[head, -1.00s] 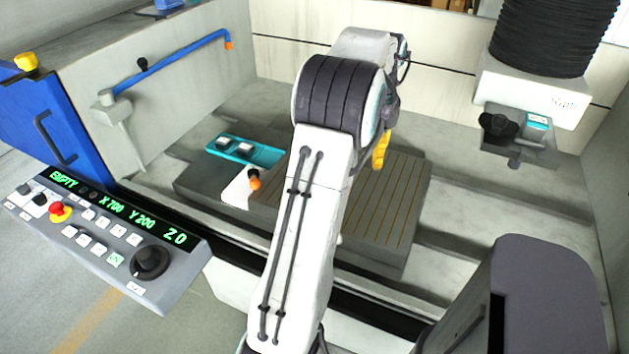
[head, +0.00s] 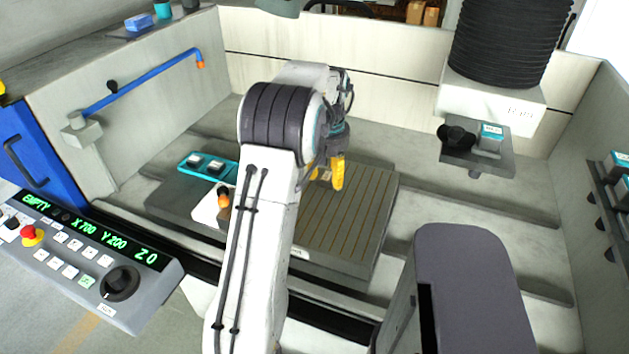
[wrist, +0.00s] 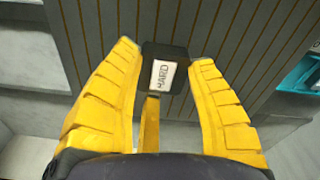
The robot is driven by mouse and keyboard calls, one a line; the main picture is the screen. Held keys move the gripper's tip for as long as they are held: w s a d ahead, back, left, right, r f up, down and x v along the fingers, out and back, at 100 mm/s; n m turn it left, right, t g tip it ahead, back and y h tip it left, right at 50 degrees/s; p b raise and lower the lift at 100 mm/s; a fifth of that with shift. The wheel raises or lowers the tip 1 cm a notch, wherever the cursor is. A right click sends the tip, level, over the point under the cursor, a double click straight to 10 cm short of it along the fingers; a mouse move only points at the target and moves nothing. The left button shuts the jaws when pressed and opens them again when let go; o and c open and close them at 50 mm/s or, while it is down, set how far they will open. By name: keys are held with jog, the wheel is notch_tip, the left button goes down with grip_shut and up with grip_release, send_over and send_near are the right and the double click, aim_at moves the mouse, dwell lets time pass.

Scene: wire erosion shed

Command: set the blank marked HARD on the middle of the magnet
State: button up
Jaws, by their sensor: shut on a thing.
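The blank marked HARD (wrist: 176,53) is a dark block with a white label, held between the yellow fingers in the wrist view. My gripper (wrist: 165,58) is shut on it, with a third finger below. In the head view my gripper (head: 329,174) hangs over the back part of the magnet; the blank there is mostly hidden by the fingers. I cannot tell the height of the gap.
A teal tray (head: 231,178) with two blanks lies left of the magnet. An orange-tipped lever (head: 223,199) stands at the magnet's left edge. The machine head (head: 490,100) hangs at back right, with a small shelf (head: 497,163) below. The magnet's right side is clear.

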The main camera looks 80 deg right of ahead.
aim_at(316, 192)
jog(key=w+d+f, duration=0.1)
jog(key=w+d+p, duration=0.1)
jog(key=shift+w+f+p, duration=0.3)
jog(key=shift+w+f, duration=0.05)
jog(key=shift+w, duration=0.05)
jog(key=shift+w+d+f, duration=0.25)
jog(key=shift+w+f, duration=0.1)
jog(key=shift+f, duration=0.05)
jog(key=f+p, duration=0.1)
jog(key=p, duration=0.1)
jog(key=shift+f+p, duration=0.25)
jog(key=shift+p, duration=0.1)
jog(key=shift+f, duration=1.25)
jog(key=shift+f, duration=0.15)
jog(key=o, duration=1.2)
